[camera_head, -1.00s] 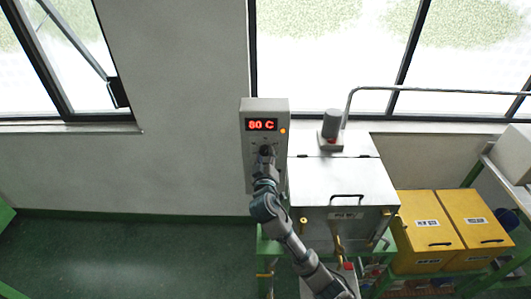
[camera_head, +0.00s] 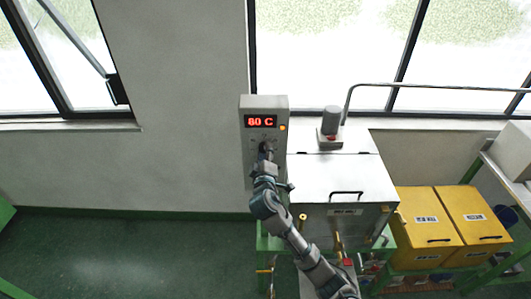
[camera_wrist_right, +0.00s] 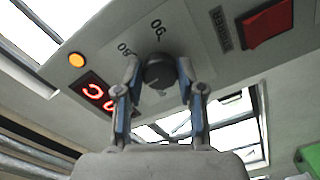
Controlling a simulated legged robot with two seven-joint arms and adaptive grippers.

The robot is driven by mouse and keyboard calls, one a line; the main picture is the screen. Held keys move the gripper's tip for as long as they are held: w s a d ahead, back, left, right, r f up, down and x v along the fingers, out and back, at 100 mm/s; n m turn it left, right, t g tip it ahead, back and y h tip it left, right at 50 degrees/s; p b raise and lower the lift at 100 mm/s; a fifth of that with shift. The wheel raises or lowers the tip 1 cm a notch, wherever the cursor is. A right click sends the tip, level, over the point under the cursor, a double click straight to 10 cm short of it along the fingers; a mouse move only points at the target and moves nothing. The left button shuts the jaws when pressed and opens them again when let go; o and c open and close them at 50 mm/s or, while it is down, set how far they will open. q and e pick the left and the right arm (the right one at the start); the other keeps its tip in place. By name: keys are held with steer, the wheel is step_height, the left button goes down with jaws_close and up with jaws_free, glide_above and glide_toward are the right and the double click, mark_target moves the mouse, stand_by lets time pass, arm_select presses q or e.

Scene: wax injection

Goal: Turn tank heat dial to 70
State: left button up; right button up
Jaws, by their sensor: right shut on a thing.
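The tank heat dial is a dark round knob (camera_wrist_right: 160,71) on the grey control box (camera_head: 249,165). The box's red display (camera_head: 261,121) reads 80 C. My right gripper (camera_head: 266,151) is at the dial, and in the wrist view its two fingers (camera_wrist_right: 159,80) are on either side of the knob, shut on it. Printed scale numbers show around the knob in the wrist view. The knob's pointer cannot be made out. In the head view the gripper hides most of the dial. My left gripper is not in view.
A metal tank (camera_head: 345,185) with a lid handle stands right of the box. Two yellow bins (camera_head: 430,225) sit farther right. A red switch (camera_wrist_right: 265,25) and an orange lamp (camera_wrist_right: 76,60) are on the box face. The floor at left is clear.

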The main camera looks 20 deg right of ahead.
steer(key=shift+a, duration=0.1)
steer(key=o, duration=1.1)
steer(key=shift+o, duration=0.2)
steer(key=shift+a, duration=0.1)
steer(key=v, duration=1.1)
steer(key=shift+s+a, duration=0.25)
steer(key=shift+s, duration=0.1)
steer(key=shift+f, duration=0.1)
